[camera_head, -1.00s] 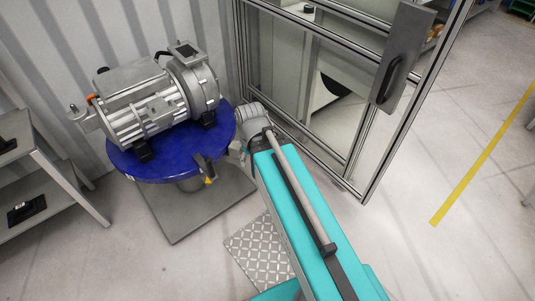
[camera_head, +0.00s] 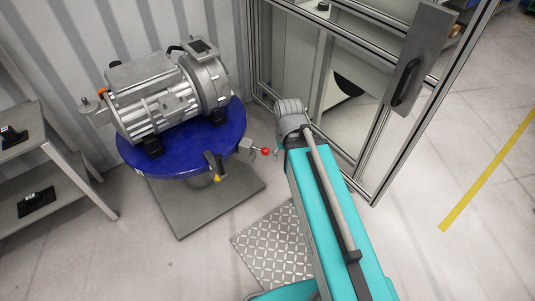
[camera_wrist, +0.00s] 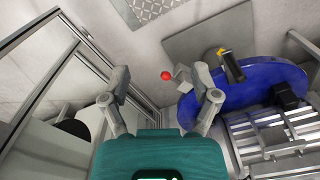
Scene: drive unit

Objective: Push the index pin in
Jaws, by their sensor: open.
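The index pin's red ball knob (camera_head: 265,152) sticks out on a short rod from a grey block (camera_head: 246,148) at the right edge of the blue round table. In the wrist view the red knob (camera_wrist: 166,75) appears between my two fingers, apparently beyond the tips and not touched. My gripper (camera_wrist: 161,82) is open and empty, its fingers spread on either side of the knob in the picture. In the head view my arm's end is just right of the knob, and the fingers are mostly hidden. How deep the pin sits cannot be told.
The blue turntable (camera_head: 180,180) carries a grey motor-like drive unit (camera_head: 165,95). A black lever with a yellow tip (camera_head: 216,168) stands at its front edge. A glazed metal-framed enclosure (camera_head: 375,150) is close right of my arm. A shelf (camera_head: 50,160) stands left.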

